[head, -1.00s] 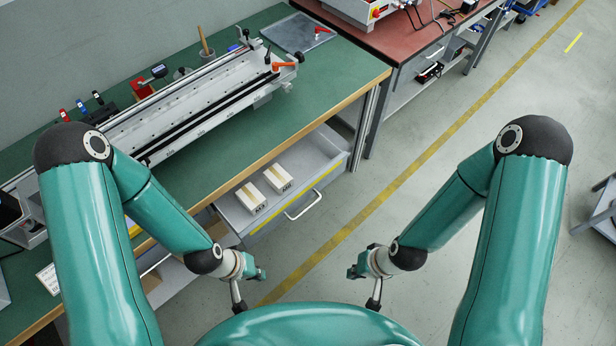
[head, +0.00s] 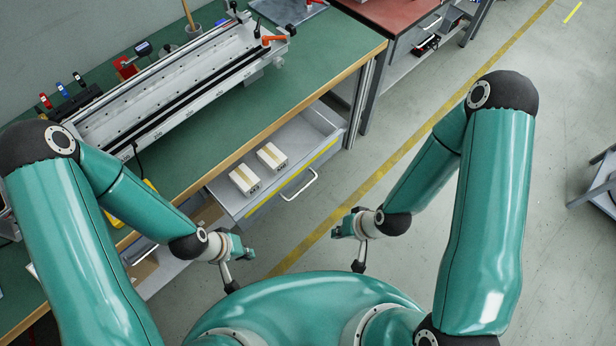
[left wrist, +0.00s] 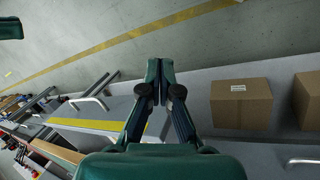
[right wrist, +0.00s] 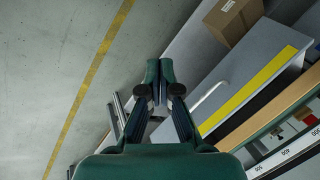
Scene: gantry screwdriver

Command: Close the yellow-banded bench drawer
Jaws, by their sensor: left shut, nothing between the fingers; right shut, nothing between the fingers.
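The yellow-banded drawer (head: 293,181) stands pulled out from under the green bench, with two small labelled boxes (head: 257,168) inside. Its yellow band also shows in the left wrist view (left wrist: 85,123) and the right wrist view (right wrist: 259,80). Its handle (head: 301,186) is a pale bar on the front, also seen in the right wrist view (right wrist: 206,98). My left gripper (head: 250,256) is shut and empty, in front of the bench and below the drawer's near corner in the picture. My right gripper (head: 336,232) is shut and empty, in front of the drawer front, apart from the handle.
The green bench (head: 215,135) carries a long metal gantry rail (head: 170,90). Another open drawer or shelf with cardboard boxes (left wrist: 240,103) lies at my left gripper's side. A red-topped bench (head: 384,15) stands beyond. The floor on the right is clear up to a grey cart (head: 597,185).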

